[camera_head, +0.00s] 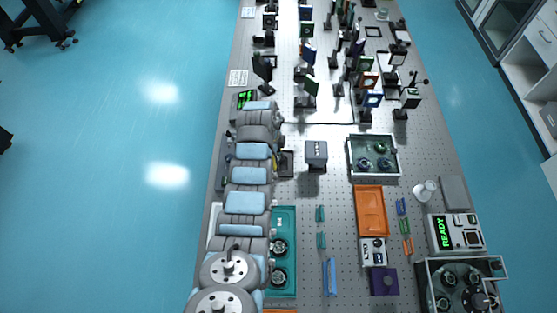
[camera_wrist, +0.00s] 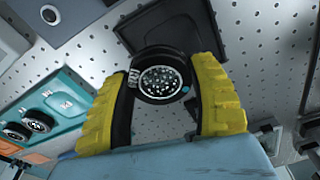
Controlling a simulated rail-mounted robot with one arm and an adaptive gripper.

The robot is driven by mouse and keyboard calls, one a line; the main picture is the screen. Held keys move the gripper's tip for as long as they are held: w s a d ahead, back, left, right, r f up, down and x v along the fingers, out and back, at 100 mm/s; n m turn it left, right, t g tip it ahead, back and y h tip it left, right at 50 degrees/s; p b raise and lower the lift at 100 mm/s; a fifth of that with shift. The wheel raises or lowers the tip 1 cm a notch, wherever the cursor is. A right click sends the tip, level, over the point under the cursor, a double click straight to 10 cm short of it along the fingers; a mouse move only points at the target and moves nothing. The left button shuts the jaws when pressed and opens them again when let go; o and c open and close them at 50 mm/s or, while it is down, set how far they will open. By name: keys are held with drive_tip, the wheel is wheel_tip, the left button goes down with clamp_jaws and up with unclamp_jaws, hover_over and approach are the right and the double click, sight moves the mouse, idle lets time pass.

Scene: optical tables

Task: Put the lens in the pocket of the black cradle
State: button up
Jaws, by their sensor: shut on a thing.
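The lens (camera_wrist: 160,80) is a round glass disc in a dark ring mount, seen in the wrist view between the yellow fingers of my gripper (camera_wrist: 165,72). The gripper is shut on its rim from both sides. The black cradle (camera_wrist: 200,18) shows just beyond the lens as a dark plate with a raised rim. The lens overlaps its near part, so I cannot tell whether they touch, and the pocket is not clear. In the head view the cradle (camera_head: 288,165) is partly hidden by my arm, and the lens is not discernible.
A teal tray (camera_head: 291,216) with two round parts lies near my arm; it also shows in the wrist view (camera_wrist: 70,80). A grey block (camera_head: 316,154) stands right of the cradle. A glass-walled box (camera_head: 350,158) and orange tray (camera_head: 370,209) lie farther right. Optics mounts crowd the back.

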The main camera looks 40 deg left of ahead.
sight(278, 153)
drive_tip(key=shift+w+f, duration=0.25)
drive_tip(key=shift+f, duration=0.15)
drive_tip(key=shift+w+a+f+b, duration=0.15)
drive_tip(key=shift+w+f+b, duration=0.45)
drive_tip(key=shift+w+f, duration=0.1)
drive_tip(key=shift+f, duration=0.2)
drive_tip(key=shift+w+f, duration=0.1)
wheel_tip(278, 153, down, 3)
drive_tip(key=b, duration=0.3)
drive_tip(key=shift+w, duration=0.1)
drive_tip(key=shift+f, duration=0.1)
drive_tip(key=shift+f+b, duration=0.15)
drive_tip(key=shift+b, duration=0.2)
drive_tip(key=o, duration=1.2)
drive_tip(key=shift+c, duration=0.2)
